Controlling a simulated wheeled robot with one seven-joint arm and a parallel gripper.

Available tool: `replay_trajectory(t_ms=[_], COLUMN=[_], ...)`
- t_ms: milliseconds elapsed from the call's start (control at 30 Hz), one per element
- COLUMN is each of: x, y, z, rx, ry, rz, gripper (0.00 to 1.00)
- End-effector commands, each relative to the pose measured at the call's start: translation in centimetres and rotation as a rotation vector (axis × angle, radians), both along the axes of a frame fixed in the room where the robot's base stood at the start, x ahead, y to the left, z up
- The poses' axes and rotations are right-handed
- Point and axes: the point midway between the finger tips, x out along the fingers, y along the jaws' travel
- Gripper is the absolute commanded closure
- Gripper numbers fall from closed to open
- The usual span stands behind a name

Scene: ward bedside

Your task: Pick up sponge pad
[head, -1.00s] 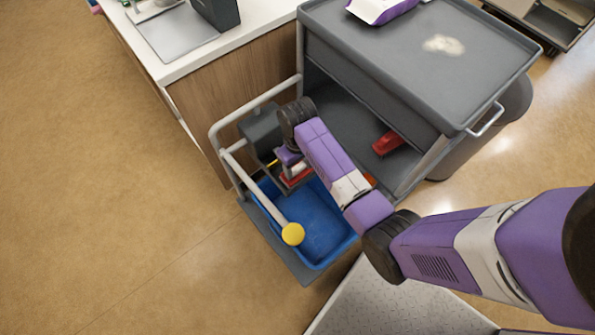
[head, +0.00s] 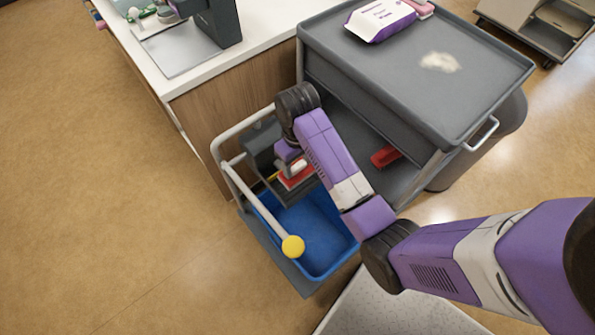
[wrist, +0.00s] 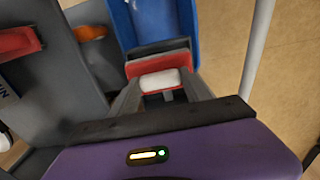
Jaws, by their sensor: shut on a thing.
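My gripper (wrist: 160,92) is shut on a small red and white thing, which I take to be the sponge pad (wrist: 158,79). Its white part sits between the two grey fingers, with red beyond it. In the head view the pad (head: 295,178) shows as a patch of red and white below my wrist, over the back part of the blue bucket (head: 315,232). My wrist and forearm hide part of it. I cannot tell whether it touches the dark wringer-like part (head: 262,150) beside it.
A white-framed trolley with a yellow-ended handle (head: 292,246) surrounds the bucket. A grey cart (head: 450,100) stands close by, with a wipes pack (head: 381,20) and a pale smear on top and a red item (head: 385,156) below. A counter (head: 180,72) is at left. Floor at left is clear.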

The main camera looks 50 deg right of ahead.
Motion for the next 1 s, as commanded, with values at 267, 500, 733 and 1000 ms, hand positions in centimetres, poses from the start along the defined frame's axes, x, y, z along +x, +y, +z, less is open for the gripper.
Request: replay_trajectory(t_ms=[267, 500, 733, 1000], x=[0.0, 0.0, 0.0, 0.0], y=[-0.1, 0.0, 0.0, 0.0], z=[8.3, 10.4, 10.9, 10.8], rx=[0.0, 0.0, 0.0, 0.0], ry=[-0.002, 0.001, 0.001, 0.001], rz=[-0.001, 0.0, 0.0, -0.001], gripper=[0.84, 0.84, 0.84, 0.84])
